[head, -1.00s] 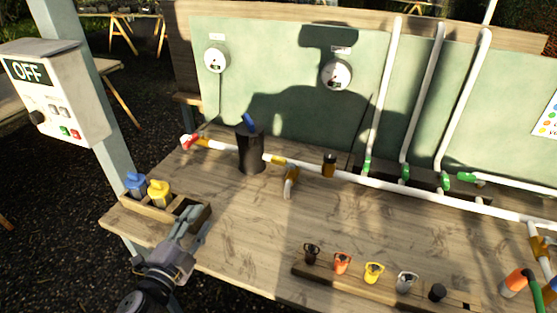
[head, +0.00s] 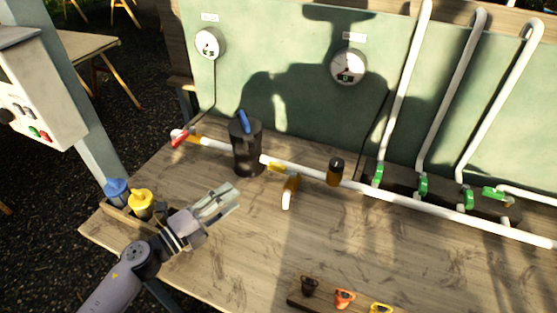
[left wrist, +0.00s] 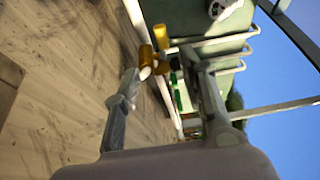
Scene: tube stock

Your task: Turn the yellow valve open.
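My left gripper (head: 230,197) is over the left part of the workbench, in front of the white pipe (head: 375,193). Its two fingers are apart and nothing is between them; the left wrist view also shows them spread (left wrist: 165,85). A short yellow branch with a white end (head: 290,190) comes off the pipe to the right of the gripper, apart from it. A yellow-orange fitting with a black top (head: 335,172) stands on the pipe farther right. Yellow parts (left wrist: 147,56) show beyond the fingertips in the left wrist view. I cannot tell which is the yellow valve. My right gripper is not in view.
A black canister with a blue handle (head: 246,148) stands close behind the gripper. Blue (head: 116,190) and yellow (head: 141,203) bottles sit in a wooden tray at left. Green valves (head: 423,186) and gauges (head: 348,67) are at the back.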

